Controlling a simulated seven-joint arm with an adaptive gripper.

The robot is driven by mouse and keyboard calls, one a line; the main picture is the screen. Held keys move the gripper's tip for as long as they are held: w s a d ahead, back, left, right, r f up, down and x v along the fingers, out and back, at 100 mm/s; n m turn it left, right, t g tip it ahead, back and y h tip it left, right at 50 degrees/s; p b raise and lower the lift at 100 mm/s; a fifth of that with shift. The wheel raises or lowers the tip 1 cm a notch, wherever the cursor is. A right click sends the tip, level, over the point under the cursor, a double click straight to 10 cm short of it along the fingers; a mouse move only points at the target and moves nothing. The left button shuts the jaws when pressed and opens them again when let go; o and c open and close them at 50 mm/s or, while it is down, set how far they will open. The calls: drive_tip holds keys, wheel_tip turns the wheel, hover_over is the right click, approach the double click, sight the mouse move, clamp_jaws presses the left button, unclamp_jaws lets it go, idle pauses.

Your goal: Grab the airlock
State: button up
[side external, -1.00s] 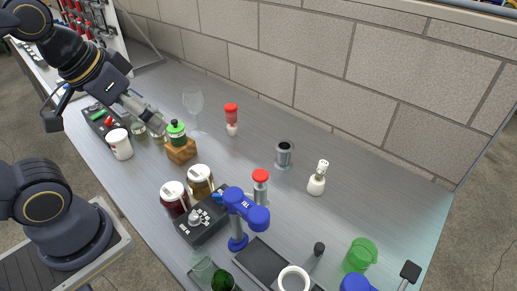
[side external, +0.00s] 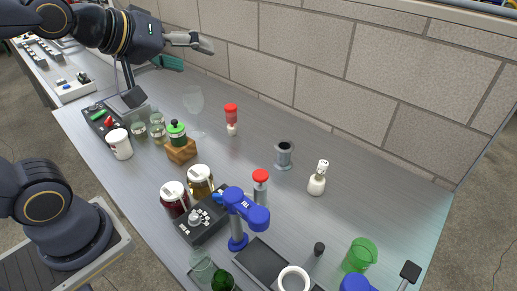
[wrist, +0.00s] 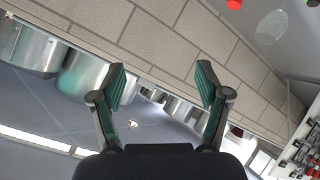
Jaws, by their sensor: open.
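No object is clearly recognisable as the airlock. One candidate is a small upright piece with a red top and white base (side external: 231,120), near the wall in the side view. Another is a clear cylinder with a red cap (side external: 260,186), standing behind the blue jointed device. My gripper (side external: 188,52) is raised at the far left end of the bench, well above and left of both. In the wrist view my gripper (wrist: 163,82) has its fingers wide apart with nothing between them. A red object (wrist: 234,4) is cut off at the top edge there.
A wine glass (side external: 193,103) stands left of the red-and-white piece. A wooden block (side external: 181,151) with a green-capped bottle, two lidded jars (side external: 201,181) and a blue jointed device (side external: 240,213) crowd the front. The block wall (side external: 300,60) runs behind.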

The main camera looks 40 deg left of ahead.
drive_tip(key=w+d+n+t+h, duration=0.25)
drive_tip(key=w+n, duration=0.35)
drive_tip(key=w, duration=0.7)
drive_tip(key=n+t+y, duration=0.3)
drive_tip(key=n+y, duration=0.5)
drive_tip(key=n, duration=1.8)
hover_over(228, 114)
drive_tip(key=v, duration=0.5)
wheel_tip(228, 114, down, 25)
wheel_tip(228, 114, down, 7)
drive_tip(key=shift+s+r, duration=0.1)
drive_tip(key=shift+f, duration=0.3)
drive_tip(key=x, duration=0.7)
drive_tip(key=shift+w, duration=0.25)
clamp_jaws()
